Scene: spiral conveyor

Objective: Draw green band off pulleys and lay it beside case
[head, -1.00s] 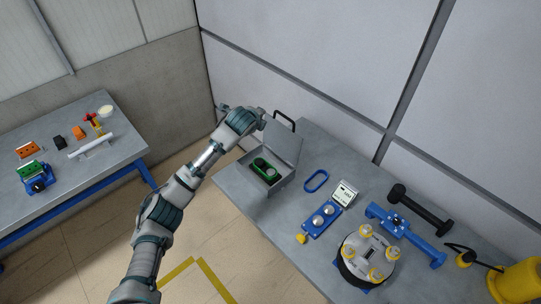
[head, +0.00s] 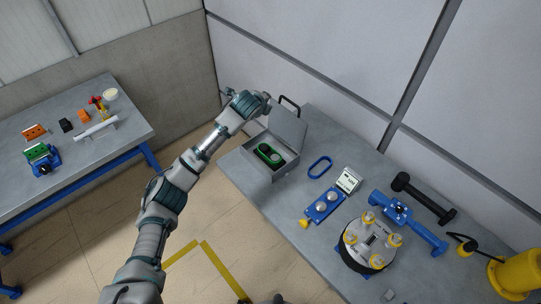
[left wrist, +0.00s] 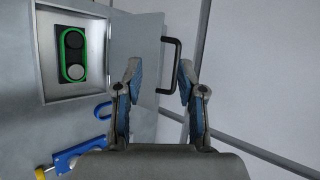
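The grey case (head: 258,163) stands on the right-hand table with its lid (head: 288,134) raised. A green band (head: 268,155) loops around two round pulleys on a dark plate inside it. In the left wrist view the band (left wrist: 62,57) shows at upper left around both pulleys. My left gripper (left wrist: 158,75) is open and empty, its fingers apart on either side of the black handle (left wrist: 170,68) of the lid; I cannot tell whether they touch it.
A blue band (head: 320,167) lies on the table right of the case. The left table (head: 100,160) holds several small parts.

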